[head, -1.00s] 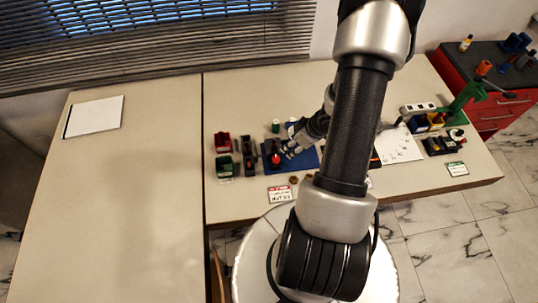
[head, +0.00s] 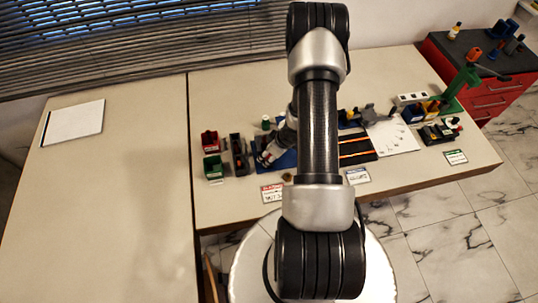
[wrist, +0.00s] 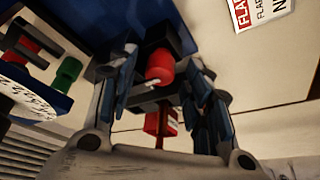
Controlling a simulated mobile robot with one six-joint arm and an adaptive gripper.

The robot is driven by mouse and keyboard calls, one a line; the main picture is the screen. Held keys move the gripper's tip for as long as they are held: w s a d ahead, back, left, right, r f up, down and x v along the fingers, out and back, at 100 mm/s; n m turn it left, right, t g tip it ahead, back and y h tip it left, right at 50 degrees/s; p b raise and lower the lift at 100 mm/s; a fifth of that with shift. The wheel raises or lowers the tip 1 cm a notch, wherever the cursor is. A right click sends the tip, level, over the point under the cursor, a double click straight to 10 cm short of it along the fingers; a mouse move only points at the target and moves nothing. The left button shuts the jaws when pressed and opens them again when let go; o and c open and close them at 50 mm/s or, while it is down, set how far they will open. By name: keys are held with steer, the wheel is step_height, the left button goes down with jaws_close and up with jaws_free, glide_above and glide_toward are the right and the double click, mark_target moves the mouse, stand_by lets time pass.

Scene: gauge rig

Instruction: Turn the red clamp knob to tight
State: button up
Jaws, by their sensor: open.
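The red clamp knob (wrist: 159,64) shows in the wrist view on a dark clamp block, with a small white mark at its lower edge. My gripper (wrist: 163,84) is open, with one finger to the left of the knob and one to the right. I cannot tell whether either finger touches it. A second red part (wrist: 160,122) shows below the knob, between the fingers. In the head view my gripper (head: 267,156) is over the left part of the blue plate (head: 287,160), and the knob is hidden there.
A green knob (wrist: 68,72) and a white dial (wrist: 25,98) are at left in the wrist view. In the head view, red (head: 210,140) and green (head: 213,167) bins stand left of my gripper. The left table (head: 100,220) is mostly clear.

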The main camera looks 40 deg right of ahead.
steer(key=shift+c, duration=0.5)
steer(key=shift+f, duration=0.1)
steer(key=c, duration=1)
